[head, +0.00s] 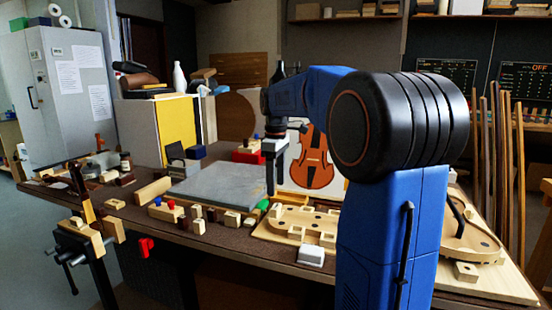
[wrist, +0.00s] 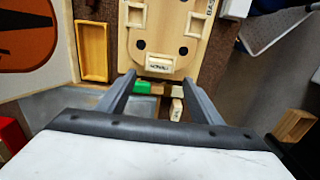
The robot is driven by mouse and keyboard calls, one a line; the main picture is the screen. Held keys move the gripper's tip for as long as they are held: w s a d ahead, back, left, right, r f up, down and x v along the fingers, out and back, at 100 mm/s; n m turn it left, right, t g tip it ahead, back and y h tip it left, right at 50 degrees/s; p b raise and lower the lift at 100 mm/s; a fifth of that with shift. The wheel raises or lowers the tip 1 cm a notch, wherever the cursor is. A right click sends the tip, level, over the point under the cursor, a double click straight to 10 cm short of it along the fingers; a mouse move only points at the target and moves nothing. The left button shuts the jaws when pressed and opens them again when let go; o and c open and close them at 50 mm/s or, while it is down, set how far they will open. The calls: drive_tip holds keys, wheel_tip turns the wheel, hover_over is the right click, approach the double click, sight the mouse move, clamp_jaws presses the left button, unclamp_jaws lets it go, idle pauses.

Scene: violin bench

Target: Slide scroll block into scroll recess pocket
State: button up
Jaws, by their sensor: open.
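My gripper (head: 271,192) is open and empty, pointing down above the bench near the right edge of the grey slab. In the wrist view my gripper (wrist: 157,85) has its two fingers spread on either side of the end of a pale wooden board (wrist: 180,32). A small labelled piece or slot (wrist: 158,66), its lettering blurred, is at that end, between the fingertips; I cannot tell whether it is the scroll pocket. Small wooden blocks (wrist: 177,108) show between the fingers. Several similar blocks (head: 231,218) stand along the bench front; I cannot tell which is the scroll block.
The grey slab (head: 215,186) lies left of the board (head: 290,232). A green piece (wrist: 120,87) lies beside the left finger. A violin picture (head: 312,160) stands behind. A white box (head: 311,255) sits at the front edge. A vise (head: 80,240) is at the left.

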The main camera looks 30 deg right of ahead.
wheel_tip(320, 180, up, 8)
drive_tip(key=shift+r, duration=0.25)
idle(0.9)
drive_tip(key=s+a+f+m+t, duration=0.1)
drive_tip(key=s+a+f, duration=0.15)
drive_tip(key=s, duration=0.25)
drive_tip(key=s+a+f+m+t, duration=0.1)
drive_tip(key=s+a+f+m, duration=0.1)
drive_tip(key=s+a, duration=0.25)
drive_tip(key=s+a+f+m, duration=0.1)
drive_tip(key=s+a+f, duration=0.2)
drive_tip(key=s, duration=0.3)
drive_tip(key=s+a+f+m+t, duration=0.1)
drive_tip(key=s+a+f, duration=0.2)
drive_tip(key=s+f, duration=0.4)
drive_tip(key=s+a+f+m+t, duration=0.1)
drive_tip(key=s+a+f+m, duration=0.1)
drive_tip(key=s+f, duration=0.5)
drive_tip(key=shift+s+a+f+m+t, duration=0.3)
drive_tip(key=shift+s+a+f+t, duration=0.05)
drive_tip(key=shift+a+f+t, duration=0.05)
